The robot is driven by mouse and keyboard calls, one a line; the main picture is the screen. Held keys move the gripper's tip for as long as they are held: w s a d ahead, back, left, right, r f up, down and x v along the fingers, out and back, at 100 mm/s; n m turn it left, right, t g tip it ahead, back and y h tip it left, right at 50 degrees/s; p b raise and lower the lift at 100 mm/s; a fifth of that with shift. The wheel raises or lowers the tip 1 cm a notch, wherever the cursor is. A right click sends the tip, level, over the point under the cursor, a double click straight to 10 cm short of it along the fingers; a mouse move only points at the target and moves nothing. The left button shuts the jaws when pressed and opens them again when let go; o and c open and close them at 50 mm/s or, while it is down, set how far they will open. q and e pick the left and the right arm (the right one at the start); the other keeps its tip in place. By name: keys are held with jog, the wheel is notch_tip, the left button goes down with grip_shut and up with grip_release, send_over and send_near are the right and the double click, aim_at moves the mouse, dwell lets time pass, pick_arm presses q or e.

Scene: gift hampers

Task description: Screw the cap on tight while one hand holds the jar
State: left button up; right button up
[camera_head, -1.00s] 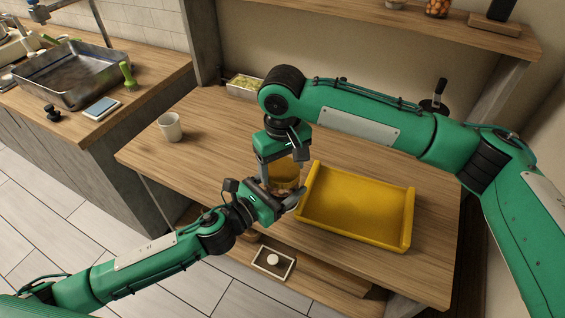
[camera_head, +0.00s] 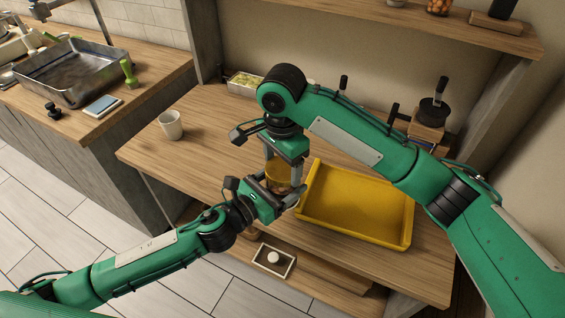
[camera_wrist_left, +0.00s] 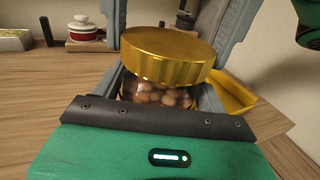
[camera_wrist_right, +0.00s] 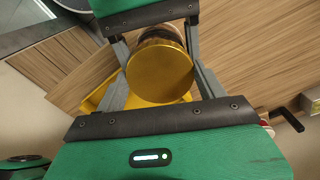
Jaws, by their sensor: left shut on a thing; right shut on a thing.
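The clear jar (camera_wrist_left: 158,93) of brown nuts stands between the fingers of my left gripper (camera_head: 287,200), which is shut on it near the table's front edge. The gold cap (camera_wrist_left: 168,58) sits over the jar's mouth and looks slightly tilted in the left wrist view. My right gripper (camera_head: 283,172) comes from above and is shut on the cap, its fingers on either side of it. The cap's round top faces the right wrist view (camera_wrist_right: 160,72). The thread is hidden under the cap.
A yellow tray (camera_head: 355,229) lies just right of the grippers. A white cup (camera_head: 171,126) stands at the table's left, and a container of green filling (camera_head: 245,84) at the back. A coffee grinder (camera_head: 430,118) stands at the back right. The left tabletop is mostly clear.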

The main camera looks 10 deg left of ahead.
jog(key=m, duration=0.5)
jog(key=shift+a, duration=0.1)
jog(key=m, duration=0.5)
jog(key=shift+w, duration=0.1)
jog(key=o, duration=0.9)
jog(key=shift+o, duration=0.2)
jog(key=shift+r, duration=2.25)
